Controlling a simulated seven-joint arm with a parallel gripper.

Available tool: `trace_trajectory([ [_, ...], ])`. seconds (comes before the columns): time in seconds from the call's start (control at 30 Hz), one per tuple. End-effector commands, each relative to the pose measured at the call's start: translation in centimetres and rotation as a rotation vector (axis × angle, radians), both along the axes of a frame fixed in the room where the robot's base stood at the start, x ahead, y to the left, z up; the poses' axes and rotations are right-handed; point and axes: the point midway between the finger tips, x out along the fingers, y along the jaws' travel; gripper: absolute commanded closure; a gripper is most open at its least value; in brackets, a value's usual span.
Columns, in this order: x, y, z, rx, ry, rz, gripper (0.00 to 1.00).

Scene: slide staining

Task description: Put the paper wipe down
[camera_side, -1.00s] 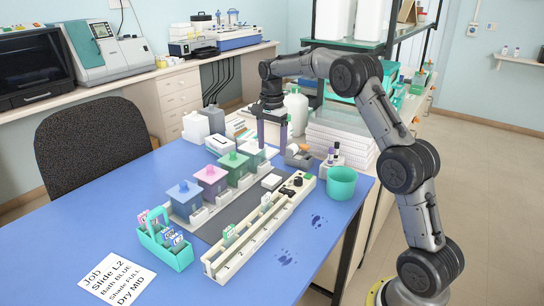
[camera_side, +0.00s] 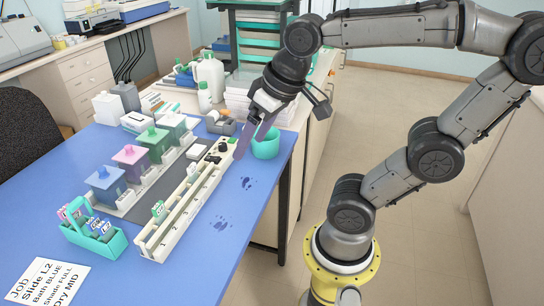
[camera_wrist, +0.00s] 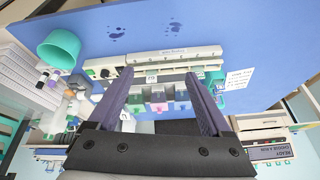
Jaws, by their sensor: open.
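My gripper (camera_side: 254,143) is open, with its two purple fingers pointing down beside the teal cup (camera_side: 265,150), near the table's right edge. In the wrist view my gripper (camera_wrist: 158,73) has its fingers spread, with nothing held between them. I cannot make out a paper wipe with certainty. A small white block (camera_side: 193,152) lies on the dark mat beside the long cream rack (camera_side: 160,236), but I cannot tell what it is. Two dark blue stains, one nearer (camera_side: 222,223) and one farther (camera_side: 246,183), mark the blue table; no wipe covers them.
Lidded blue (camera_side: 105,187), pink (camera_side: 131,163) and green (camera_side: 156,144) baths stand left of the mat. A teal slide carrier (camera_side: 95,243) and a job card (camera_side: 47,281) are nearer. White bottles (camera_side: 208,78) stand behind. The table's front right is clear apart from the stains.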

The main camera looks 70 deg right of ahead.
Motion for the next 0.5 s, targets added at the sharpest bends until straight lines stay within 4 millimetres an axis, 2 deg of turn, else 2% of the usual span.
trace_trajectory([
  [0.03, -1.5, 0.4, -0.7, -0.019, -0.022, 0.056, 0.17],
  [0.1, -2.8, 0.8, -1.6, -0.041, -0.04, 0.116, 0.17],
  [0.2, -3.9, 1.0, -2.5, -0.062, -0.056, 0.17, 0.17],
  [0.5, -4.2, 1.1, -2.8, -0.071, -0.061, 0.191, 0.17],
])
